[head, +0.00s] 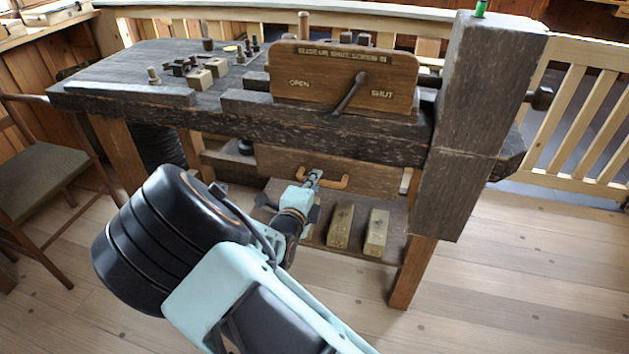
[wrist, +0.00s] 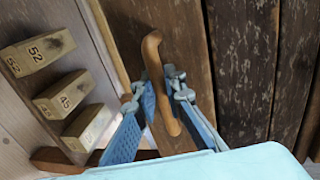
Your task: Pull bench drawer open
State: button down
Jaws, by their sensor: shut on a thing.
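The bench drawer (head: 378,176) is a plain brown wooden front under the dark bench top. Its orange-brown wooden handle (head: 334,182) runs across the lower middle of the front. My gripper (head: 314,178) is at the handle, with its fingers closed around the bar. In the wrist view, my gripper (wrist: 162,98) has one blue finger on each side of the handle (wrist: 153,60). The drawer front (wrist: 185,28) shows behind the handle in that view. The drawer looks shut or nearly so; no inside shows. My arm hides part of the lower left.
Numbered wooden blocks (head: 341,225) stand on the low shelf (head: 393,248) below the drawer. A chair (head: 40,180) is at the left. A thick dark post (head: 480,130) stands at the bench's right end. The floor in front at right is clear.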

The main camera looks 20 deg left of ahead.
jog(key=f+p+v, duration=0.2)
jog(key=p+v, duration=0.3)
jog(key=v, duration=0.7)
jog(key=s+f+p+v, duration=0.1)
jog(key=f+p+v, duration=0.2)
jog(key=v, duration=0.9)
jog(key=shift+p, duration=1.5)
jog(key=shift+s, duration=0.1)
jog(key=c, duration=2)
grip_release()
jog(key=v, duration=1.2)
